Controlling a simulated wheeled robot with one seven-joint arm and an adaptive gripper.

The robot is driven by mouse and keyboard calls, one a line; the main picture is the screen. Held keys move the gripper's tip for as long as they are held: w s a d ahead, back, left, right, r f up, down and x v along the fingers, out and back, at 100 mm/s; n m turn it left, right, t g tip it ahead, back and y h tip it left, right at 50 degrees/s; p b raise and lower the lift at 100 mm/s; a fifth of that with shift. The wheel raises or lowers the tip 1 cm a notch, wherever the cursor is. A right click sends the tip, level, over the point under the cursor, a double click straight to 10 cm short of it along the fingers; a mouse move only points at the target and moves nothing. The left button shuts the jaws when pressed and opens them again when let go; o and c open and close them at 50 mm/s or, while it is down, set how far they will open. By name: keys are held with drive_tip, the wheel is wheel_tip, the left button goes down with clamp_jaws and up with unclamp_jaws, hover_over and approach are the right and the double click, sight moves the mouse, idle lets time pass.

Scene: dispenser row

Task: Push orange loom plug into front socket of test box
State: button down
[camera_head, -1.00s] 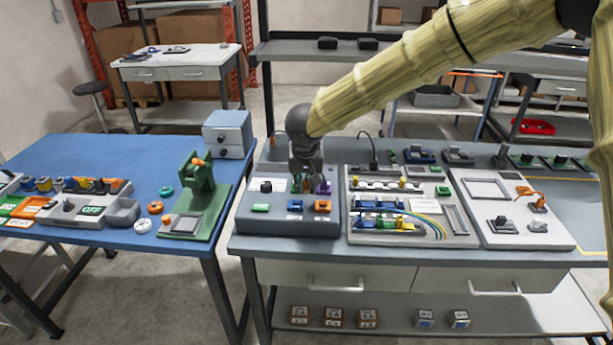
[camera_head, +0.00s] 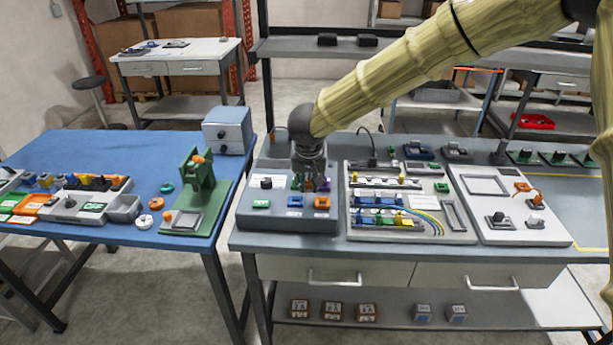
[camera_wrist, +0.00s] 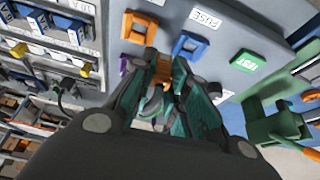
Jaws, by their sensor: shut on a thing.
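The grey test box (camera_head: 285,222) stands on the bench's left end. My gripper (camera_head: 312,181) is above the box top, behind these sockets. In the wrist view, my gripper (camera_wrist: 160,88) is shut on the orange loom plug (camera_wrist: 162,70). The plug is apart from the orange socket (camera_wrist: 140,27) in that view. The fingers hide part of the plug, and I cannot tell whether it touches the box top.
A purple part (camera_head: 326,184) is close to the gripper's right. A wiring board (camera_head: 415,232) stands right of the box. A green press fixture (camera_head: 200,195) and a blue-grey box (camera_head: 228,130) are on the blue table to the left. A dark knob (camera_head: 266,183) rises from the box top.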

sight(323, 198)
drive_tip(key=d+p, duration=0.1)
drive_tip(key=p, duration=0.1)
drive_tip(key=r+p, duration=0.1)
drive_tip(key=p, duration=0.1)
drive_tip(key=shift+w+d+r, duration=0.15)
drive_tip(key=shift+w+d, duration=0.05)
drive_tip(key=shift+d, duration=0.2)
drive_tip(key=d+p, duration=0.2)
drive_tip(key=p, duration=0.1)
drive_tip(key=shift+m, duration=0.3)
drive_tip(key=shift+f, duration=0.2)
wheel_tip(323, 198, down, 2)
drive_tip(key=b, duration=0.3)
drive_tip(key=shift+w+f, duration=0.1)
drive_tip(key=shift+f, duration=0.15)
drive_tip(key=shift+p, duration=0.3)
drive_tip(key=shift+f, duration=0.55)
drive_tip(key=shift+p, duration=0.7)
drive_tip(key=shift+f+p, duration=0.4)
drive_tip(key=shift+f, duration=0.4)
